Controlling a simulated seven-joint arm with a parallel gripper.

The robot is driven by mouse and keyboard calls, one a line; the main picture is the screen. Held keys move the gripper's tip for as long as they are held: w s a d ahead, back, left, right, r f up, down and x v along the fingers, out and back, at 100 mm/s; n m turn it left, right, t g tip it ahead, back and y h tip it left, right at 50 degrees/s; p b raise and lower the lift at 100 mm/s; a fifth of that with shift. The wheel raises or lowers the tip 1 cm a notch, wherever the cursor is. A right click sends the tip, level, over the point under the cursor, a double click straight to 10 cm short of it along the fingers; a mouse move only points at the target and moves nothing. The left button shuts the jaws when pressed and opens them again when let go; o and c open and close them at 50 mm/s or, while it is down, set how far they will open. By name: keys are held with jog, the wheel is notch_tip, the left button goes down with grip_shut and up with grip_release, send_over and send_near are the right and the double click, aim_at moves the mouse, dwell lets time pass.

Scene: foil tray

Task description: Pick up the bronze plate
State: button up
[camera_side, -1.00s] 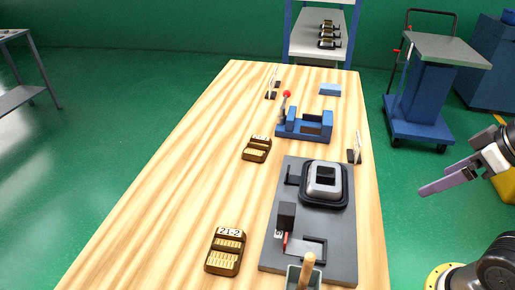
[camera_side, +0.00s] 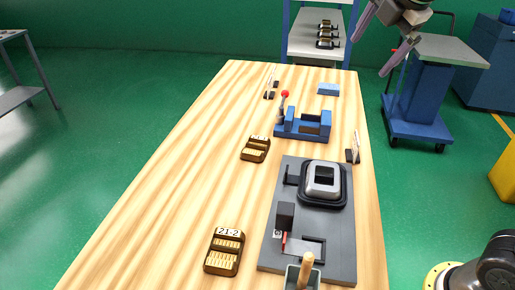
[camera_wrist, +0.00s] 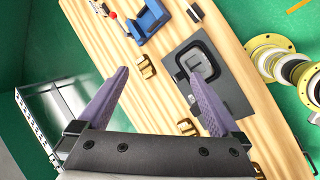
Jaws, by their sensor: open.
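The nearer plate (camera_side: 224,256), labelled "21-2", is at the table's front; the farther plate (camera_side: 255,152) is left of the blue fixture. I cannot tell which one the task means. In the wrist view, one bronze plate (camera_wrist: 146,68) shows between the fingers and another (camera_wrist: 186,127) lower, partly by the right finger. My gripper (camera_side: 374,48) is open and empty, high above the table's far right side. Its two purple-grey fingers (camera_wrist: 158,76) are wide apart and touch nothing.
A grey base plate (camera_side: 335,252) holds a black-framed silver tray mould (camera_side: 323,178). Behind it stand a blue fixture (camera_side: 303,126) with a red-knobbed lever and a blue block (camera_side: 328,89). A bin (camera_side: 311,281) with a wooden handle stands in front. The table's left side is clear.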

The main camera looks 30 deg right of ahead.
jog(key=w+a+f+n, duration=0.3)
jog(key=w+n, duration=0.1)
jog(key=w, duration=0.7)
jog(key=n+g+h, duration=0.1)
jog(key=n+g, duration=0.2)
jog(key=n, duration=0.1)
send_over(256, 145)
jog(key=s+a, duration=0.2)
notch_tip(256, 145, down, 28)
jog(key=shift+w+f, duration=0.1)
jog(key=shift+w, duration=0.05)
jog(key=shift+x, duration=2.8)
jog(key=shift+w+d, duration=0.1)
jog(key=shift+c, duration=0.3)
